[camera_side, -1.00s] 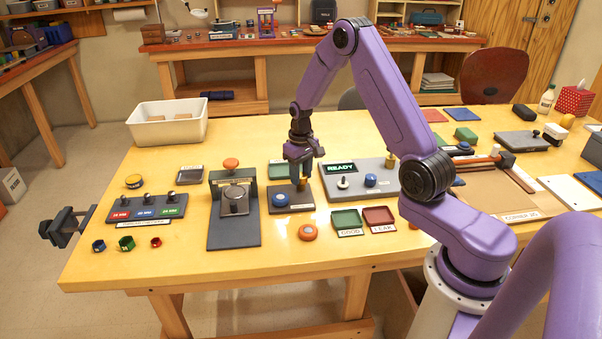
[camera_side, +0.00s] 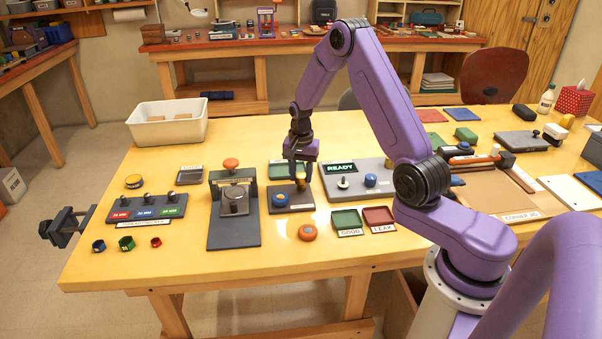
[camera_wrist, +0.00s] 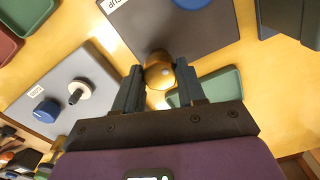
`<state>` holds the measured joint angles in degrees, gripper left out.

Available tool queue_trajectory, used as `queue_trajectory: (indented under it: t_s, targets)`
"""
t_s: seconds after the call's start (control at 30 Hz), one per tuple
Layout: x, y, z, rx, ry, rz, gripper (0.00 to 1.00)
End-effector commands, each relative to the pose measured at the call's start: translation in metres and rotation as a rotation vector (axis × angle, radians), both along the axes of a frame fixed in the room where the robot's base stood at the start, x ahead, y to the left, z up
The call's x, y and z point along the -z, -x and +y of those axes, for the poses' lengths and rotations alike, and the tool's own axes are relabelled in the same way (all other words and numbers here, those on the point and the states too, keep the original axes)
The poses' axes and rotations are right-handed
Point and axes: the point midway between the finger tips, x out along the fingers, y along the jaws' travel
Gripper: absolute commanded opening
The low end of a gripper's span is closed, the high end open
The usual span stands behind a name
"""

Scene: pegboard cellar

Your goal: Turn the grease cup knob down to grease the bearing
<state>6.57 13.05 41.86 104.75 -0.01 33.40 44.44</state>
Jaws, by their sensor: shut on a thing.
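The grease cup knob is a round brass knob (camera_wrist: 158,72), seen in the wrist view between my gripper's fingers (camera_wrist: 157,88). It stands at the dark base plate (camera_side: 299,208), which also carries a blue round part (camera_side: 280,200). The plate also shows in the wrist view (camera_wrist: 160,28), with a label partly reading "CUP". In the side view my gripper (camera_side: 302,178) points straight down over the right part of this plate, shut on the knob. The fingers hide much of the knob there.
A grey board (camera_side: 334,190) with a READY sign, a pale knob and a blue knob lies just right. A green tray (camera_side: 348,231) and a red tray (camera_side: 380,227) are in front of it. An orange-topped press (camera_side: 233,225) stands left. An orange round button (camera_side: 307,232) sits in front.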

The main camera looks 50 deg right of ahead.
Motion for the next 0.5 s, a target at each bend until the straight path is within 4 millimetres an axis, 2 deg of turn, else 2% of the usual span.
queue_trajectory:
  t_s: [0.2, 0.5]
  targets:
    - [-0.0009, -0.0004, -0.0003, 0.152, 0.001, -0.001, 0.09]
    - [-0.0009, -0.0005, -0.0001, 0.267, 0.001, -0.001, 0.09]
